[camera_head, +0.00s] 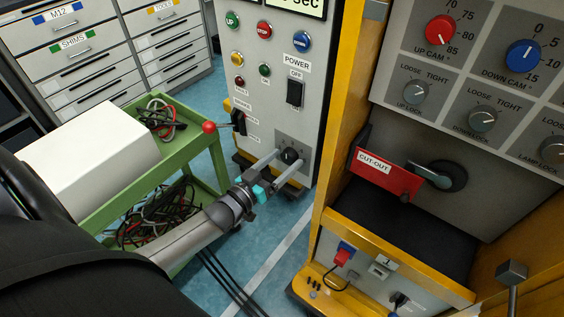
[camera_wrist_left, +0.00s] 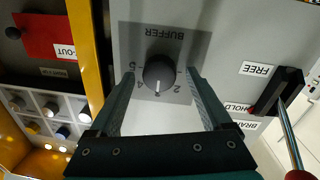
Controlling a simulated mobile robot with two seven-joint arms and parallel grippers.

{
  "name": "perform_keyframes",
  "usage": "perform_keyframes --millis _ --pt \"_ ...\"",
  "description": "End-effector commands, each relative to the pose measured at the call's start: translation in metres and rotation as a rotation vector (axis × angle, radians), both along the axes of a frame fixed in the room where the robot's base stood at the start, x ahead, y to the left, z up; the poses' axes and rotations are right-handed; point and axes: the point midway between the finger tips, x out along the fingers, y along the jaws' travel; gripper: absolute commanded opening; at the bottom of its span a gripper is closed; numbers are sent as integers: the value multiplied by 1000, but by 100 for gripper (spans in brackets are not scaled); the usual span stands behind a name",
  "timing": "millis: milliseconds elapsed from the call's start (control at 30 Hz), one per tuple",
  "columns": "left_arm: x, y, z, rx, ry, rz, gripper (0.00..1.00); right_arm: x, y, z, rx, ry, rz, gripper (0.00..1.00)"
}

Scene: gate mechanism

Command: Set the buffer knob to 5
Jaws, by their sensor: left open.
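The buffer knob (camera_head: 290,156) is a round dark knob on a grey plate low on the grey power panel. In the left wrist view the knob (camera_wrist_left: 158,72) shows upside down, with the word BUFFER and numbers around it. Where its pointer stands is too small to read surely; it seems to face the side of 3. My left gripper (camera_wrist_left: 160,76) is open, with one finger on each side of the knob and a visible gap at both sides. In the head view the left gripper (camera_head: 281,160) reaches toward the plate from the left. My right gripper is not in view.
A red-balled lever (camera_head: 209,127) sticks out left of the panel, close to my left arm. A green cart (camera_head: 186,159) with a white box and cables stands at left. A yellow-framed console with a red CUT-OUT flap (camera_head: 385,175) stands at right.

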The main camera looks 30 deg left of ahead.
Motion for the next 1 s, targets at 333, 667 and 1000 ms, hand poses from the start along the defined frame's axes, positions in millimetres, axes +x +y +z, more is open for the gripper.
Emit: perform_keyframes --millis 333,667,1000 --pt "0 0 0 0 0 0 70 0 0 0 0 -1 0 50" --pt "0 0 0 0 0 -1 33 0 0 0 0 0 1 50" --pt "0 0 0 0 0 -1 0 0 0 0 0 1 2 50"
